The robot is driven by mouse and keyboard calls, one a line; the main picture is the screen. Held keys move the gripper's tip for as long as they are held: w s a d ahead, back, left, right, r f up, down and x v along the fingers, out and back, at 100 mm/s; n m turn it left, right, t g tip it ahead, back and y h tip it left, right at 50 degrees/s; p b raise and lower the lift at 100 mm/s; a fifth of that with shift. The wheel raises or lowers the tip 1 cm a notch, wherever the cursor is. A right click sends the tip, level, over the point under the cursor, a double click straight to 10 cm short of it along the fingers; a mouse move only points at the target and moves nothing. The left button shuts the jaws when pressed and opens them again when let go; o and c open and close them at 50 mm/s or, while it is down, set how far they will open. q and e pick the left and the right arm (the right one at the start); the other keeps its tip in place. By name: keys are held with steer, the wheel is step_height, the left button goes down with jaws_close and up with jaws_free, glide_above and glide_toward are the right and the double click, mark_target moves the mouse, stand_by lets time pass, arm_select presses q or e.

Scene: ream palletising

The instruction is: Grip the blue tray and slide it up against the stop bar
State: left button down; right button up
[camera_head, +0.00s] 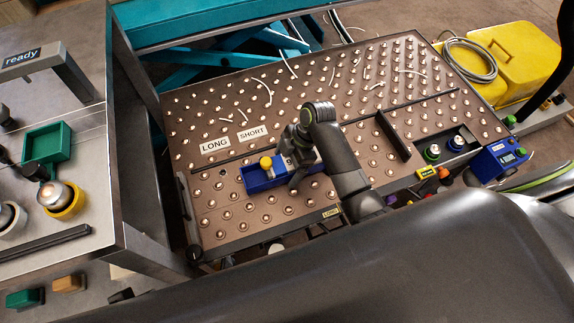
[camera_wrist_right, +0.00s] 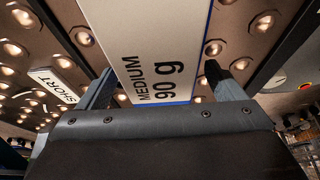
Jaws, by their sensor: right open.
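The blue tray (camera_head: 257,182) lies on the near left part of the ball-studded table, with a yellow round knob or ball (camera_head: 266,162) at its left part. My right gripper (camera_head: 294,176) is over the tray's middle and hides part of it. In the right wrist view its fingers (camera_wrist_right: 160,88) are open, one on each side of a white panel (camera_wrist_right: 150,45) marked MEDIUM 90 g with a blue edge. I cannot tell whether the fingers touch it. A raised dark bar (camera_head: 393,136), possibly the stop bar, stands to the right of the tray. My left gripper is out of view.
The ball table (camera_head: 330,95) carries LONG (camera_head: 214,145) and SHORT (camera_head: 252,133) labels and a thin dark rail. Several pale strips lie at its back. A recess with round items (camera_head: 432,152) and a blue device (camera_head: 497,160) are at right. A metal bench stands at left.

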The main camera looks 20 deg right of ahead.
steer(key=shift+a+f, duration=0.1)
steer(key=shift+f, duration=0.1)
steer(key=shift+r, duration=0.1)
steer(key=c, duration=1.3)
steer(key=shift+p, duration=0.45)
steer(key=shift+p, duration=0.45)
